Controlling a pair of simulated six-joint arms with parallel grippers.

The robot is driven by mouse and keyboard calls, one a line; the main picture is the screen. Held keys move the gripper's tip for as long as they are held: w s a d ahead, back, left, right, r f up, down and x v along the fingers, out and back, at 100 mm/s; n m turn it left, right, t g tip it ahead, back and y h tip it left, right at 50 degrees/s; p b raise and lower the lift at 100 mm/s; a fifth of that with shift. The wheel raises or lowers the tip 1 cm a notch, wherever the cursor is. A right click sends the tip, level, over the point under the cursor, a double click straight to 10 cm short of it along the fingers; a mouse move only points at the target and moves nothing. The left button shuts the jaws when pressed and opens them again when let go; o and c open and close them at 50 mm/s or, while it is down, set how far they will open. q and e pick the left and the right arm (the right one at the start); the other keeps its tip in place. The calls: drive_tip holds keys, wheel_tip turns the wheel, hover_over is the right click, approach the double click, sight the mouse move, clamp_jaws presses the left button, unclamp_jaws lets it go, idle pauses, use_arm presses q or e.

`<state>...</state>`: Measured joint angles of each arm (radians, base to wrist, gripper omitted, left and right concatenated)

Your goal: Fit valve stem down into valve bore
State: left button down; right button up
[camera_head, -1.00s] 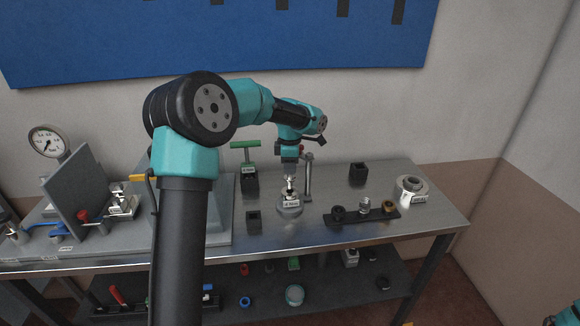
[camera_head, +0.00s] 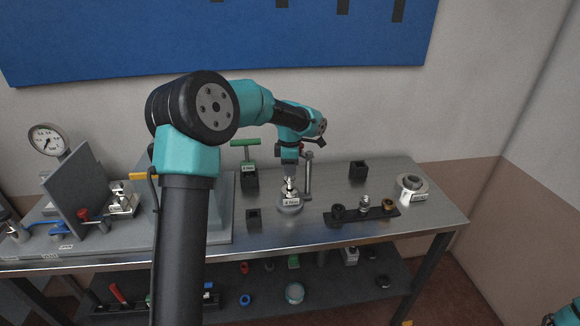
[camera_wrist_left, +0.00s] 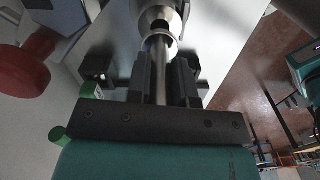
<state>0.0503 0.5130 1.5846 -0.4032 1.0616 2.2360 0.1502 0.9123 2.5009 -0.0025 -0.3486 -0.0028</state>
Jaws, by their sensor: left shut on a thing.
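My left gripper (camera_head: 289,173) points down over the round grey valve body (camera_head: 290,204), which carries a white label and stands on the bench. It is shut on the metal valve stem (camera_head: 290,184). In the left wrist view the shiny stem (camera_wrist_left: 161,76) lies between the dark fingers of my left gripper (camera_wrist_left: 160,82). Its far end lines up with the ring-shaped top of the valve body (camera_wrist_left: 161,14). I cannot tell how deep it sits in the bore, as the mouth is partly hidden. My right gripper is out of view.
A post (camera_head: 308,178) stands close beside the valve body on the right. A green T-handle (camera_head: 244,144) stands behind left, and a small black block (camera_head: 254,219) sits left. A dark rack (camera_head: 362,216) with parts lies right, near a grey flanged ring (camera_head: 411,185).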

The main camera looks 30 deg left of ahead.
sight(290, 178)
use_arm(q)
drive_tip(key=shift+f, duration=1.85)
drive_tip(key=c, duration=0.9)
unclamp_jaws()
wheel_tip(290, 178, up, 17)
drive_tip(key=shift+r, duration=0.15)
idle(0.6)
